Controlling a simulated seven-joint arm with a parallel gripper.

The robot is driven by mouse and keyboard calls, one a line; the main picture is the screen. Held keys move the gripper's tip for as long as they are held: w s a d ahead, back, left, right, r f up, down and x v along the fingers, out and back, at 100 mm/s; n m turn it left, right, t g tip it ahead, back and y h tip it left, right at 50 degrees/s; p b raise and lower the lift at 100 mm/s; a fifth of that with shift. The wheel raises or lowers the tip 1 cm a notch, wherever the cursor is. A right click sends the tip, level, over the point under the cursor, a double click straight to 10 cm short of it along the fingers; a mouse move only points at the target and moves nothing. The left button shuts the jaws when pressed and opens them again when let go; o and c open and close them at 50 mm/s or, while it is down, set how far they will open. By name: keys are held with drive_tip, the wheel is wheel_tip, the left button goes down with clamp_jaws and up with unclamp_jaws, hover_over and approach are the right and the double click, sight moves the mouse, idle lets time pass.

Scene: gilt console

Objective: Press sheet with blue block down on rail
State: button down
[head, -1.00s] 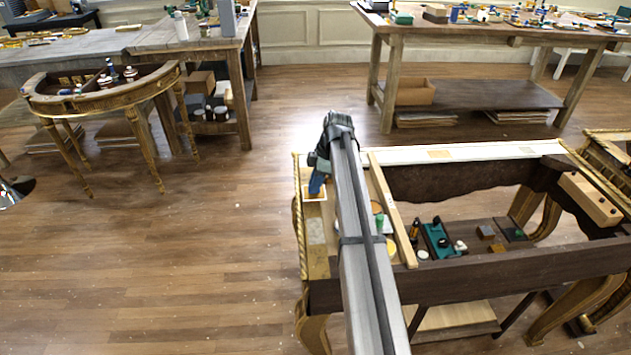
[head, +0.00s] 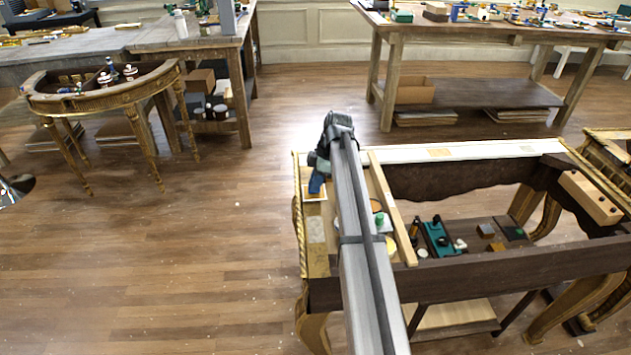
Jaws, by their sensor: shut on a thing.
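My gripper (head: 318,172) is over the left rail (head: 316,262) of the gilt console, near its back left corner. It is shut on a blue block (head: 316,185), which points down onto the rail. A small pale sheet with an orange-gold edge (head: 313,196) lies on the rail at the block's lower end. The block seems to touch or nearly touch the sheet; the exact contact is too small to tell. My arm hides part of the rail's right side and the fingers' far side.
A wooden strip (head: 391,208) runs along the console just right of my arm. A wooden block (head: 589,198) is at the right. The floor left of the console is clear.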

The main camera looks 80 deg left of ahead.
drive_tip(key=shift+f, duration=0.4)
idle(0.8)
drive_tip(key=shift+r, duration=0.15)
drive_tip(key=shift+r, duration=3.35)
